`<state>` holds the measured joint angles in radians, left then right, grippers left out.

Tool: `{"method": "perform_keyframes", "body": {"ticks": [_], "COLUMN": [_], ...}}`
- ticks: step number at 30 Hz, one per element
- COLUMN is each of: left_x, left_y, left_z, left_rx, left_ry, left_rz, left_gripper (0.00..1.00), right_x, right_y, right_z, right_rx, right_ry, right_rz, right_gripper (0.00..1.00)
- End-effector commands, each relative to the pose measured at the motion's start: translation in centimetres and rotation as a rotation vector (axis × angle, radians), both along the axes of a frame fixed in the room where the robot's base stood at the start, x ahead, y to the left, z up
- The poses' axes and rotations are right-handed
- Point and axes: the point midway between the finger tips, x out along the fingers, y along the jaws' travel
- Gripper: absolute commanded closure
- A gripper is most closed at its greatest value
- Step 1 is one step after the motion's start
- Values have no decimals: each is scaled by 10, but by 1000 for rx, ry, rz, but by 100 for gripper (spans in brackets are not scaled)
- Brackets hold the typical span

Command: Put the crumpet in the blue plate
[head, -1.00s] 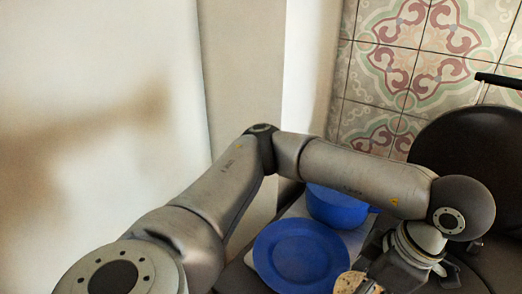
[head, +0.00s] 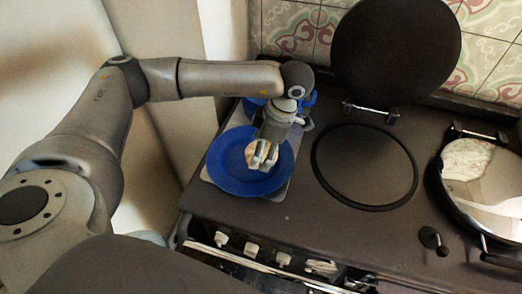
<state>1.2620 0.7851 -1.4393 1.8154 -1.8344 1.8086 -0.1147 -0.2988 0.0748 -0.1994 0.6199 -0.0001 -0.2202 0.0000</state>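The crumpet (head: 251,151), pale and round, is over the middle of the blue plate (head: 224,173). My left gripper (head: 264,161) points down over the plate with its fingers at the crumpet's right side and seems shut on it. The fingers hide part of the crumpet. I cannot tell whether the crumpet touches the plate. The plate lies flat on a light grey board at the left end of the stove. My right gripper is not in view.
A blue pot (head: 254,104) stands behind the plate, partly hidden by my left arm. To the right are a dark round hotplate (head: 365,165) with its lid (head: 396,50) raised, and a shiny closed lid (head: 480,185). Knobs and a rail line the stove's front.

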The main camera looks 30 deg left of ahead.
Motion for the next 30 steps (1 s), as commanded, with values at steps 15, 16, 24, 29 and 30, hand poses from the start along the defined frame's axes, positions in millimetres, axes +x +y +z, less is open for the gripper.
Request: {"method": "perform_keyframes", "body": {"ticks": [15, 16, 24, 29, 30], "left_x": [9, 9, 9, 9, 9], "left_y": [8, 8, 8, 8, 8], "left_z": [-45, -45, -49, -48, -48], "left_rx": [0, -1, -1, -1, -1], "left_ry": [0, 0, 0, 0, 0], "left_rz": [0, 0, 0, 0, 0], "left_gripper": [40, 40, 40, 10, 5], "right_x": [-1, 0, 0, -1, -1], "right_y": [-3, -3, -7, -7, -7], "right_z": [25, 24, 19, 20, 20], "right_rx": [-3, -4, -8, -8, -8], "right_ry": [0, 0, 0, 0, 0], "right_rz": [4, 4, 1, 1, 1], "right_gripper": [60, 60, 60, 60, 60]}}
